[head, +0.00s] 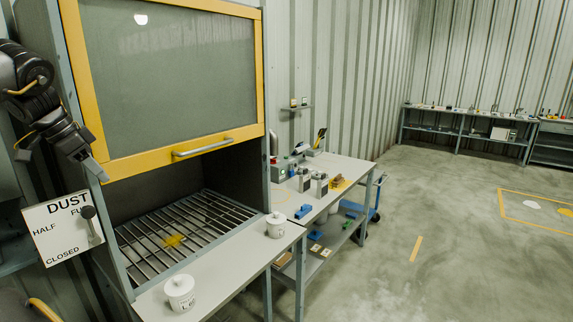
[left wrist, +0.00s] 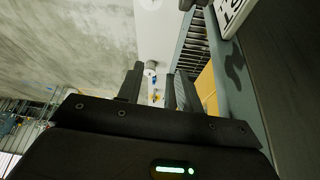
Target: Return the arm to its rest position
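My left arm comes in at the upper left of the head view, bent in front of the cabinet's left side. Its gripper (head: 68,152) is raised near the yellow frame of the hood's sash (head: 165,80), above the dust sign. In the left wrist view the two fingers (left wrist: 158,92) stand apart with nothing held between them. I cannot tell in the head view whether the gripper touches the frame.
A dust sign (head: 60,228) with a black-knobbed lever (head: 89,213) is just below the gripper. A cluttered workbench (head: 345,168) is to the right. Open floor lies beyond.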

